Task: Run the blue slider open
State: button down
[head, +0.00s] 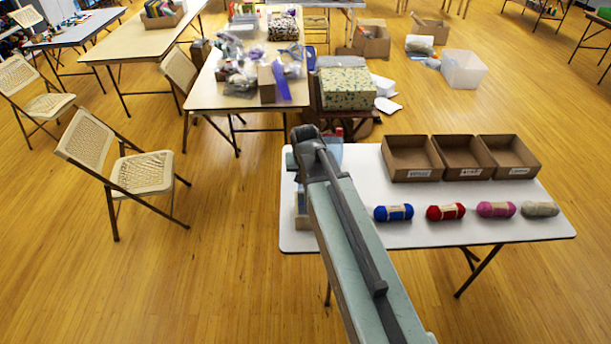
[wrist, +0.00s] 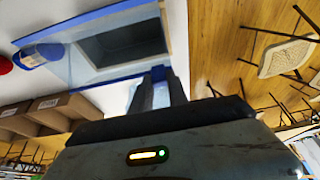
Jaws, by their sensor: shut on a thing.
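The blue slider (wrist: 75,68) is a see-through blue panel with solid blue edges, in the wrist view. It lies beside a pale-framed box with a dark hollow (wrist: 125,42), which shows uncovered at least in part. My gripper (wrist: 157,88) is shut on a small blue part at the slider's near edge, by the box's corner. In the head view my arm hides the fingertips and most of the box. A pale blue piece of the slider (head: 333,153) shows just right of my arm.
The white table (head: 400,238) holds blue yarn (head: 393,213), red yarn (head: 446,212), pink yarn (head: 496,209) and grey yarn (head: 540,209). Three open cardboard boxes (head: 461,174) stand behind them. A folding chair (head: 150,172) stands on clear floor at the left.

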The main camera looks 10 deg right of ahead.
jog(key=c, duration=1.2)
grip_release()
jog(key=shift+w+d, duration=0.1)
jog(key=shift+d, duration=0.15)
jog(key=shift+c, duration=0.2)
jog(key=shift+d, duration=0.1)
jog(key=p+v, duration=0.7)
jog(key=shift+r, duration=0.35)
jog(key=shift+f, duration=0.1)
